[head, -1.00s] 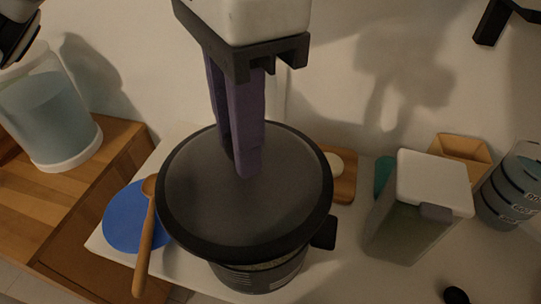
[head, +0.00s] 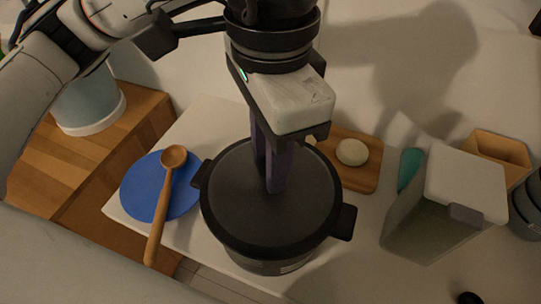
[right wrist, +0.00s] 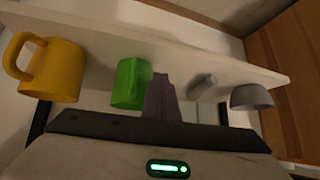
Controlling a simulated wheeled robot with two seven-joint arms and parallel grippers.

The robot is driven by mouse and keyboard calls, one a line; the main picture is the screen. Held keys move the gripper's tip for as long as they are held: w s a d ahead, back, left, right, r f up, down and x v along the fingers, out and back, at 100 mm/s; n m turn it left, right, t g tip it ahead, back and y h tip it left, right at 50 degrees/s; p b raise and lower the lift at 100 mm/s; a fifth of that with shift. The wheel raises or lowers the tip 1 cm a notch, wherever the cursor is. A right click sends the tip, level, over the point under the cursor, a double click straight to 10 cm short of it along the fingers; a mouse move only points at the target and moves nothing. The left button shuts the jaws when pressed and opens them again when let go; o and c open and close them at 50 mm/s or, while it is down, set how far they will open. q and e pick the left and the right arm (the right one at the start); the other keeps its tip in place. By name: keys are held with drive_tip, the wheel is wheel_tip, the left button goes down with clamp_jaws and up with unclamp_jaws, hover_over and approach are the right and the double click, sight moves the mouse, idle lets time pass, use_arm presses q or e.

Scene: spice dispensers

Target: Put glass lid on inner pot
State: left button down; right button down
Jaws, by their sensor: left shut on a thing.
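The round dark glass lid (head: 240,205) with a black rim lies level over the pot (head: 265,265) in the head view. It covers the opening, so the inner pot is hidden. The lid appears seated in the rim, but I cannot tell if a small gap remains. The pot's side handles show at left and right. My left gripper (head: 274,188) points down at the lid's middle, shut on its knob, which the fingers hide. My right gripper (right wrist: 161,98) is away from the pot, its fingers together and empty, facing a shelf in the right wrist view.
Left of the pot are a blue disc (head: 150,192) and a wooden spoon (head: 160,215). Behind it is a board (head: 365,178) with a pale round item (head: 352,152). A white-lidded container (head: 430,215) stands right. The shelf (right wrist: 215,60) holds a yellow mug (right wrist: 55,72) and green cup (right wrist: 131,84).

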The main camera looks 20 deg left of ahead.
use_arm(q)
drive_tip(key=c, duration=1.5)
unclamp_jaws()
drive_tip(key=shift+s+f, duration=0.1)
drive_tip(key=shift+f, duration=0.1)
drive_tip(key=shift+r, duration=0.1)
wheel_tip(320, 180, up, 12)
drive_tip(key=shift+d+p, duration=0.1)
drive_tip(key=shift+p, duration=0.6)
wheel_tip(320, 180, down, 12)
drive_tip(key=shift+r+b, duration=0.15)
drive_tip(key=shift+b, duration=0.5)
drive_tip(key=shift+r, duration=1.95)
drive_tip(key=shift+f, duration=0.1)
